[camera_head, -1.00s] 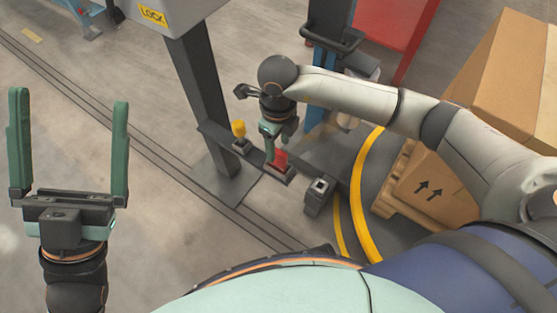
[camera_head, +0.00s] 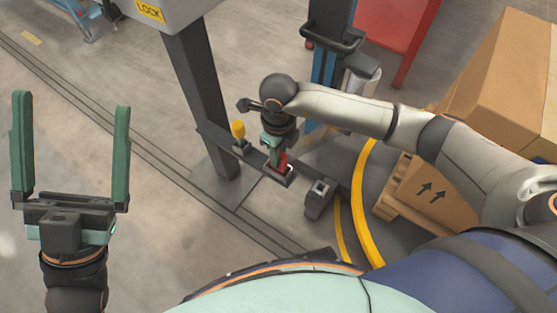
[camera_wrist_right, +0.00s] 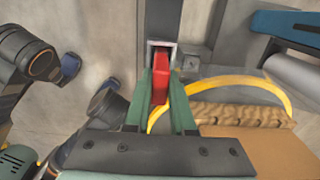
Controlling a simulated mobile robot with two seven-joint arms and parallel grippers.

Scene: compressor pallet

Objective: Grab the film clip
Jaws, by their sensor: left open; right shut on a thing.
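The film clip appears to be the red piece (camera_head: 284,161), standing in a small holder on a dark rail beside the grey post. In the right wrist view the red piece (camera_wrist_right: 161,80) sits between the two green fingers, its far end at a square, light-rimmed socket (camera_wrist_right: 162,46). My right gripper (camera_head: 274,158) reaches down from above and is shut on the red piece, which is partly hidden by the fingers. My left gripper (camera_head: 70,150) is open and empty, fingers pointing up, at the left of the head view, far from the clip.
A yellow-topped piece (camera_head: 238,131) stands on the rail left of the clip. A grey block with a square hole (camera_head: 319,197) is to the right. The grey post (camera_head: 200,100) rises close by. Cardboard boxes (camera_head: 436,190) on a pallet stand at right.

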